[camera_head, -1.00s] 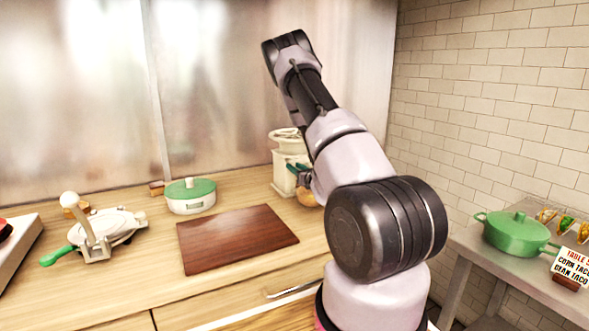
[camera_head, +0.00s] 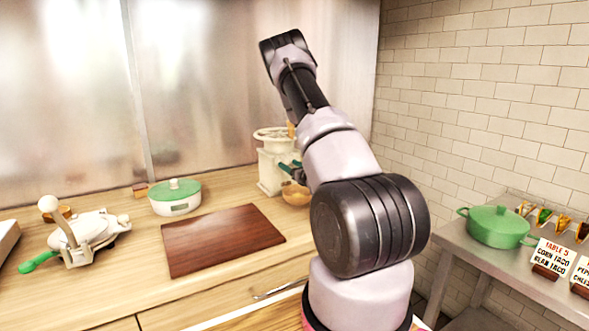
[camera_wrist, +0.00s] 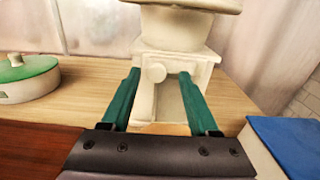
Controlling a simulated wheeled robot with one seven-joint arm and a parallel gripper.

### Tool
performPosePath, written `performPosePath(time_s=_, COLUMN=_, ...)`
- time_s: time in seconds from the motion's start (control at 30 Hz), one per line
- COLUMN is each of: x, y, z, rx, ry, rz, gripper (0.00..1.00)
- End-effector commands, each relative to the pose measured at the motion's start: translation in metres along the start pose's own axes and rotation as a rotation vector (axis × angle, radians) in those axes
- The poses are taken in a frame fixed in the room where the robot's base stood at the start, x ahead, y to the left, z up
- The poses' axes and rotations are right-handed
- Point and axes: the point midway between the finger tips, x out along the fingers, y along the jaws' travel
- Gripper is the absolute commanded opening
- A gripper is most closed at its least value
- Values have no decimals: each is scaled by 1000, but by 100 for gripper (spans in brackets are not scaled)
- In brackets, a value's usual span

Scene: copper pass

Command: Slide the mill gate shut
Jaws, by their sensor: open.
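The cream mill (camera_head: 271,170) stands on the wooden counter at the back, partly hidden by my arm. In the wrist view the mill body (camera_wrist: 178,30) is straight ahead. A round cream knob (camera_wrist: 154,72) sticks out of its front, apparently on the gate, with a shaded recess (camera_wrist: 170,102) below and to its right. My gripper (camera_wrist: 160,75) is open, its two green fingers pointing at the mill, one on each side of the knob. I cannot tell whether they touch it. In the head view my gripper (camera_head: 288,167) is mostly hidden behind my arm.
A brown bowl (camera_head: 296,194) sits by the mill. A cutting board (camera_head: 222,240), a green-lidded pot (camera_head: 175,197) and a press (camera_head: 80,238) lie to the left. A blue-topped object (camera_wrist: 288,145) is close on the right in the wrist view. A side table holds a green pot (camera_head: 496,227).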

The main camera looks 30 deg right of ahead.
Motion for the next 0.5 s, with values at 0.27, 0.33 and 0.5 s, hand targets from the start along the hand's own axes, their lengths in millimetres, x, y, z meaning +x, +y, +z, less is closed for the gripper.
performPosePath(time_s=0.27, x=-50, y=-2, z=0, rx=3, ry=2, rz=-6, gripper=61)
performPosePath(time_s=0.33, x=-65, y=-2, z=0, rx=2, ry=2, rz=-6, gripper=61)
performPosePath(time_s=0.5, x=-91, y=-2, z=0, rx=2, ry=1, rz=-5, gripper=61)
